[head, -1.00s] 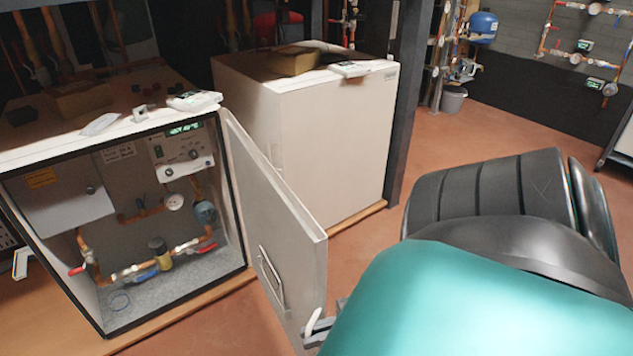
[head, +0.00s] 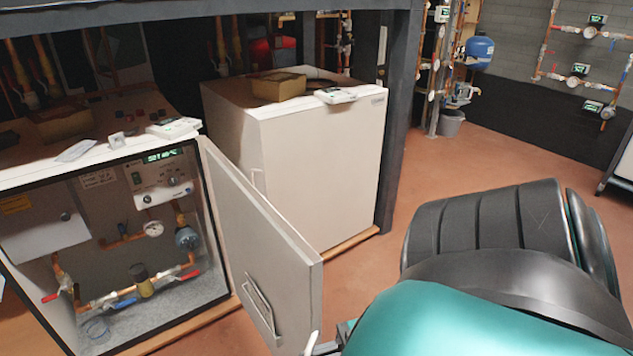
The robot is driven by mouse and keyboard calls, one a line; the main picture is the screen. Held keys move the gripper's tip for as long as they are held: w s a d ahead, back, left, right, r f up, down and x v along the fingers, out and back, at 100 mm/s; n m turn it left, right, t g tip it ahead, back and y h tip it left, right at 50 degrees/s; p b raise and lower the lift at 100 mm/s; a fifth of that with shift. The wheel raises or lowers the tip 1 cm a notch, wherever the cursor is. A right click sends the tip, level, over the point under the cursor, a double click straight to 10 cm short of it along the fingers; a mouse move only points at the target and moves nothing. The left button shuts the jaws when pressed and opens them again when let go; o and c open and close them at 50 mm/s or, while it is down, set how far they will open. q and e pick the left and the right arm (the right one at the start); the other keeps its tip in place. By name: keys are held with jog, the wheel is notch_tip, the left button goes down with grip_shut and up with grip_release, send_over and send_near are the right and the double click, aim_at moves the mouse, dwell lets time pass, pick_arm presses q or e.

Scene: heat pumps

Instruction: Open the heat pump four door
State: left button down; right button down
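The near heat pump (head: 75,157) at the left stands with its white door (head: 262,240) swung open to the right. Its inside shows copper pipes, red-handled valves, a gauge and a control panel (head: 162,180) with a green display. The door has a wire handle (head: 261,305) on its outer face. My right arm covers the lower right, and part of its gripper (head: 322,346) shows at the door's lower free edge, beside a pale finger-like tip. Whether it grips the door is unclear. My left gripper is out of view.
A second white heat pump (head: 325,170) with a closed door stands behind the open door. A dark post (head: 398,120) rises at its right. Red floor (head: 440,185) is clear to the right, with a grey bin (head: 451,122) farther back.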

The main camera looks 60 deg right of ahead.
jog(key=shift+w+d, duration=0.2)
jog(key=shift+d, duration=0.1)
jog(key=c, duration=1.5)
grip_release()
jog(key=shift+o, duration=0.2)
jog(key=shift+s, duration=0.1)
jog(key=v, duration=1.2)
jog(key=shift+s+d+b, duration=0.25)
jog(key=shift+s+b, duration=0.05)
jog(key=shift+b, duration=0.05)
